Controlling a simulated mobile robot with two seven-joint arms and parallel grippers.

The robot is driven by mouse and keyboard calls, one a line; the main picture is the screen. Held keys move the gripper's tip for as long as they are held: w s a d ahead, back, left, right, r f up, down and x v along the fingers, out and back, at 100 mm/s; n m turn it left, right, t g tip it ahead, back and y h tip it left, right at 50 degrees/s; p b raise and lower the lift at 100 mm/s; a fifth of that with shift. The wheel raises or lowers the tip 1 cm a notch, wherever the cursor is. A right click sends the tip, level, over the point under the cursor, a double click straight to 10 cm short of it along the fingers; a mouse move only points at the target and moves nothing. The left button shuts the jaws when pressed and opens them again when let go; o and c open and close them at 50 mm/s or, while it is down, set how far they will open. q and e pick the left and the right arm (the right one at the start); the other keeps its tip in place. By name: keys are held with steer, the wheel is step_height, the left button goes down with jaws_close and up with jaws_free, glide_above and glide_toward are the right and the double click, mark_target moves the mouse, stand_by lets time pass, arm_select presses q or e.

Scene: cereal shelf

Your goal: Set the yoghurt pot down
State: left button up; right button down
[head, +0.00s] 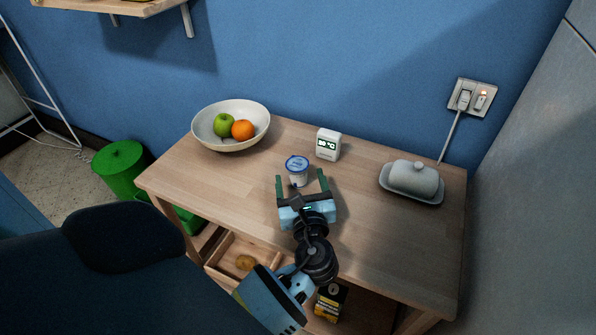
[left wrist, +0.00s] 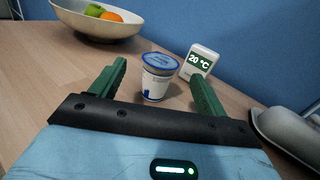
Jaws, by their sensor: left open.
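The yoghurt pot (head: 297,169), white with a blue lid, stands upright on the wooden table (head: 375,235), left of the small white thermometer. It also shows in the left wrist view (left wrist: 157,78), just beyond the space between the fingers. My left gripper (head: 302,179) is open, with its green fingers pointing toward the pot and nothing held between them. In the left wrist view the gripper (left wrist: 157,85) has its fingers spread wide, with the pot apart from both. My right gripper is not in view.
A bowl (head: 205,137) with a green apple and an orange stands at the back left. The thermometer (head: 328,145) stands close behind the pot. A grey butter dish (head: 412,180) is at the right. An open drawer (head: 225,268) juts out at the front. Table right of the gripper is clear.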

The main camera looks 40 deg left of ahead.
mark_target(299, 172)
arm_select(q)
steer(key=shift+x, duration=2.65)
steer(key=shift+c, duration=0.3)
steer(key=c, duration=1.1)
steer(key=shift+r, duration=0.1)
